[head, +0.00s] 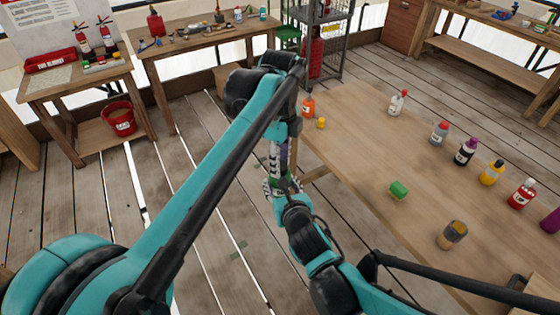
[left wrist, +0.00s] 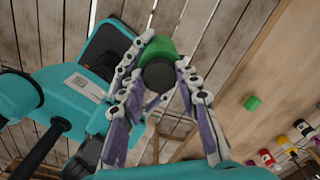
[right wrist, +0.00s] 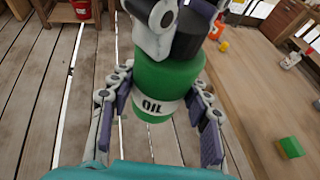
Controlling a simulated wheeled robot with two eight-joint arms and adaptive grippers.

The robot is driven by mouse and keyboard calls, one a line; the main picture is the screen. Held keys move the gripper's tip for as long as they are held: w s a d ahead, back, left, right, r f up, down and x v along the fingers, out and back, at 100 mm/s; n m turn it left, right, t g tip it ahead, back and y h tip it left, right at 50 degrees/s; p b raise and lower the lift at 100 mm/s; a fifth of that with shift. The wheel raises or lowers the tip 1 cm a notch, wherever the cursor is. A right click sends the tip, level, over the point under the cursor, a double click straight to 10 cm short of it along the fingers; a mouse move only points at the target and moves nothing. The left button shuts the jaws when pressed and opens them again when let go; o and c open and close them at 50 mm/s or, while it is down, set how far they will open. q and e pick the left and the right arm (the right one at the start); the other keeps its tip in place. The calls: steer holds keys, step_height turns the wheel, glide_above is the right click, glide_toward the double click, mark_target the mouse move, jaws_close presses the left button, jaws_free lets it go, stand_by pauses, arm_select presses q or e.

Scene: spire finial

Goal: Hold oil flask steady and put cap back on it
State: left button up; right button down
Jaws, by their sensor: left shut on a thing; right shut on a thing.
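The green oil flask (right wrist: 155,76), with a white OIL label, is between the fingers of my right gripper (right wrist: 160,88), shut on it, off the table in the air. A dark round cap (right wrist: 191,36) is at the top of the flask. My left gripper (head: 281,172) comes down from above and is shut on the cap; the cap (left wrist: 158,74) shows in front of the flask (left wrist: 158,48) in the left wrist view. The fingers hide where cap and flask meet, so I cannot tell whether the cap is seated. In the head view the grippers mostly cover both.
The wooden table (head: 345,130) on the right holds a green block (head: 398,190), a brown-grey cylinder (head: 452,235) and several coloured bottles. Both grippers are beyond its left edge, over the plank floor. A red bucket (head: 120,118) sits under the left bench.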

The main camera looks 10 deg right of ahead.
arm_select(q)
steer(key=m, duration=0.7)
steer(key=shift+m, duration=0.3)
steer(key=m, duration=0.6)
steer(key=shift+m, duration=0.4)
steer(key=o, duration=0.7)
steer(key=shift+o, duration=0.2)
steer(key=shift+r, duration=2.25)
steer(key=shift+c, duration=0.4)
